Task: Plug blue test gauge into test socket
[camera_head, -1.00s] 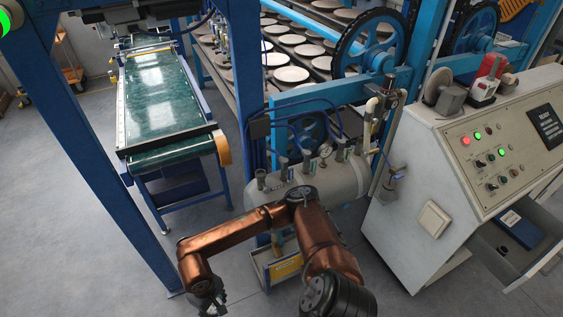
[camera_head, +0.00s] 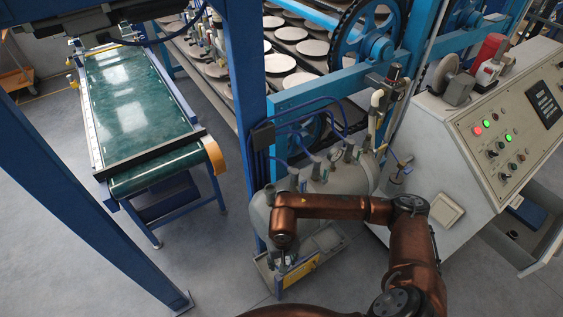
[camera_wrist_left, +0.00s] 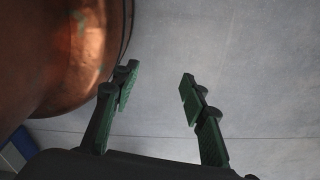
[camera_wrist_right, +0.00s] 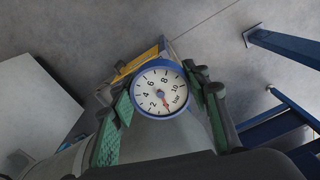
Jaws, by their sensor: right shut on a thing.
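The blue test gauge (camera_wrist_right: 163,92) has a blue rim, a white face marked in bar and a red needle. My right gripper (camera_head: 283,262) is shut on it, with a green-padded finger on each side in the right wrist view. In the head view this gripper hangs at the left end of the grey tank (camera_head: 343,182), above the small yellow-labelled box; the gauge is too small to make out there. I cannot tell which fitting is the test socket. My left gripper (camera_wrist_left: 160,80) is open and empty above bare floor in the left wrist view.
Several valves (camera_head: 349,150) and blue pipes stand on top of the tank. The yellow-labelled box (camera_head: 301,271) is below it. A control console (camera_head: 470,140) stands at the right, a green conveyor (camera_head: 135,115) at the left. A blue post (camera_head: 252,110) rises behind the tank.

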